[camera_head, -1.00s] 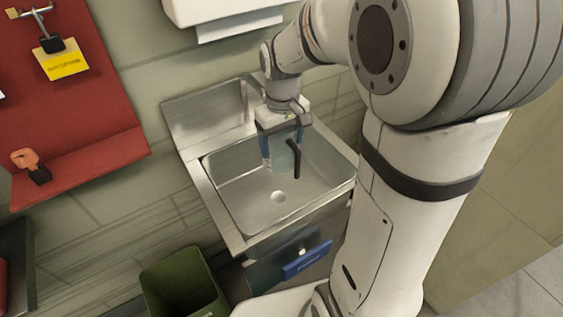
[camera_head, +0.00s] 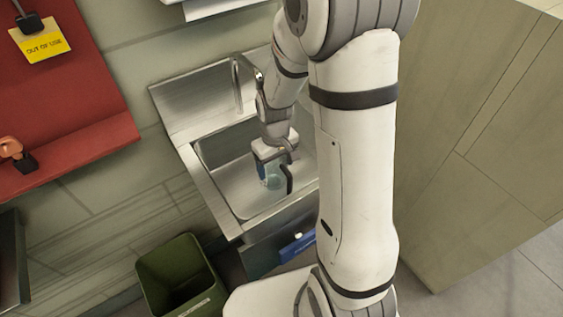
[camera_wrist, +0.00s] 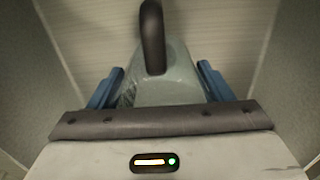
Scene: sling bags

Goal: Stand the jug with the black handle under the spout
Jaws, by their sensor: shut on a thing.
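The jug (camera_head: 272,182) is clear with a black handle (camera_head: 289,180). It is in my gripper (camera_head: 268,174), low over the sink basin. In the wrist view, the blue fingers of my gripper (camera_wrist: 160,88) stand on both sides of the jug (camera_wrist: 172,82), with the black handle (camera_wrist: 152,40) pointing away at the top. Whether the jug's base touches the sink floor is hidden. The spout is the curved metal tap (camera_head: 237,82) at the back of the sink, behind and to the left of my gripper; its tip is partly hidden by my arm.
The steel sink (camera_head: 213,187) has raised walls around the basin. A green bin (camera_head: 178,272) stands on the floor in front. A red board (camera_head: 75,95) with a yellow tag (camera_head: 40,42) hangs at the left. A wooden panel (camera_head: 480,150) is at the right.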

